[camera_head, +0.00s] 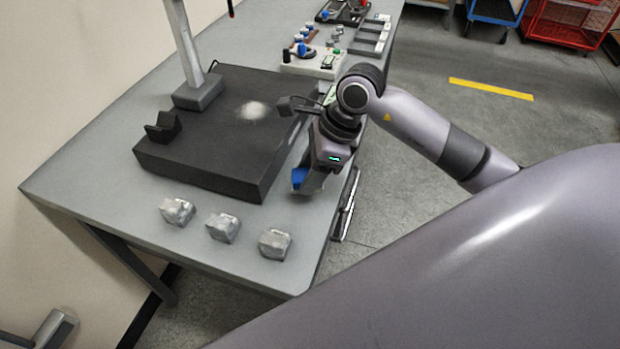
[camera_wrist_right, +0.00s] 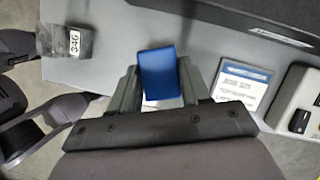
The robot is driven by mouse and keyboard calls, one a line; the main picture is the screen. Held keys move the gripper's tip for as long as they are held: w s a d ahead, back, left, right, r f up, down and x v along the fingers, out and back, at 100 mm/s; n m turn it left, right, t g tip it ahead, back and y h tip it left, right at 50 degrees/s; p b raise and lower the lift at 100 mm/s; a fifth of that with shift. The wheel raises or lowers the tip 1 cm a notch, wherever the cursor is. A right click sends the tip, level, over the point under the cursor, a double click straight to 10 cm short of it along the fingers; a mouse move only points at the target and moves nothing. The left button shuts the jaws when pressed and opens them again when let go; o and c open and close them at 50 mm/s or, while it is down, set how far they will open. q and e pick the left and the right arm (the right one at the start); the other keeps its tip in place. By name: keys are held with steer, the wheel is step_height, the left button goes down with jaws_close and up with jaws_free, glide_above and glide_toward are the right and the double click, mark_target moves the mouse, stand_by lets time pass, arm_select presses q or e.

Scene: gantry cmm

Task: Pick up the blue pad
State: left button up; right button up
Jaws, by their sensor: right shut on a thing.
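The blue pad (camera_head: 299,177) is a small blue block near the front right edge of the table, beside the dark granite slab. My right gripper (camera_head: 306,186) is at it, pointing down. In the right wrist view the blue pad (camera_wrist_right: 160,74) stands between the two dark fingers, which are shut on it. A strip of white shows just below the pad there. Whether the pad touches the table is hard to tell.
The granite slab (camera_head: 190,163) bears a dark V-shaped block (camera_head: 163,127) and a grey column (camera_head: 190,50). Three silvery blocks (camera_head: 222,228) stand along the front of the table (camera_head: 110,190). A printed card (camera_wrist_right: 243,85) and a block marked 340 (camera_wrist_right: 66,42) flank the gripper.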

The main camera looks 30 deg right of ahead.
step_height(320, 180, up, 17)
steer(key=shift+b, duration=0.3)
stand_by(0.3)
step_height(320, 180, down, 12)
steer(key=s+n+g+h, duration=0.2)
steer(key=n+g+h, duration=0.2)
steer(key=n, duration=1.9)
steer(key=shift+s+a+g, duration=0.15)
steer(key=shift+a+g, duration=0.3)
steer(key=shift+g, duration=0.75)
